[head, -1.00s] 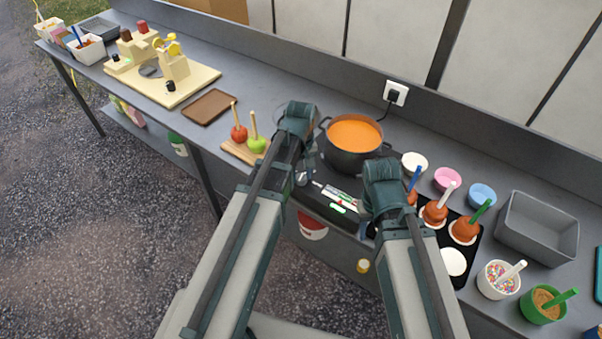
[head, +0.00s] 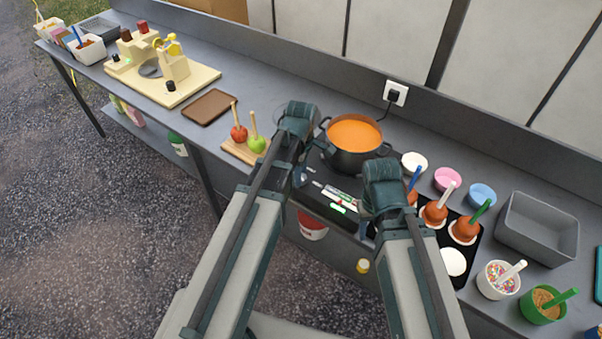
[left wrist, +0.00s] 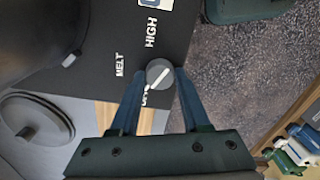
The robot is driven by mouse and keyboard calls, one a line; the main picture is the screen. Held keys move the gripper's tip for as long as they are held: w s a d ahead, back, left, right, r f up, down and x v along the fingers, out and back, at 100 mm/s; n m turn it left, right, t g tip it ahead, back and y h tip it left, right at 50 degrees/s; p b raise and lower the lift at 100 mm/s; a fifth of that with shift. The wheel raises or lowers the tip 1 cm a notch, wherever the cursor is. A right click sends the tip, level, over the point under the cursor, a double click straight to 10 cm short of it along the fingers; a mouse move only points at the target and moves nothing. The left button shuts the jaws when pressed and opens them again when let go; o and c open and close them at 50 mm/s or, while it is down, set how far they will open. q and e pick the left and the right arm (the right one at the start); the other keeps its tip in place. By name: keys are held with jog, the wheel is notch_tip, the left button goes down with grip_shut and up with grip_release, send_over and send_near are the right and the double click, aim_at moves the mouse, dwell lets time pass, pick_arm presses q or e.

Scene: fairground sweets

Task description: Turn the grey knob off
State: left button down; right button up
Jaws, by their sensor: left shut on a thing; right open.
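The grey knob (left wrist: 159,73) sits on the front of the black hob. Its white line runs diagonally. In the left wrist view, the fingertips of my left gripper (left wrist: 160,80) are on either side of the knob and shut on it. Printed words MELT and HIGH show on the panel, and a third label is partly hidden by the knob and a finger. In the head view my left gripper (head: 301,177) is at the left end of the hob's front (head: 318,203). My right gripper (head: 368,228) is open near the hob's right end, its fingers mostly hidden by the arm.
A pot of orange liquid (head: 354,134) stands on the hob, just behind my grippers. Apples on a wooden board (head: 236,152) are close on the left. A black tray (head: 470,269) with dipped apples is on the right. A green light shows on the hob's front.

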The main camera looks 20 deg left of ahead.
pick_arm(q)
jog(key=shift+n, duration=0.9)
jog(key=shift+c, duration=1.9)
grip_release()
jog(key=shift+r, duration=0.1)
notch_tip(320, 180, up, 14)
jog(key=p, duration=1.4)
jog(key=shift+f, duration=0.25)
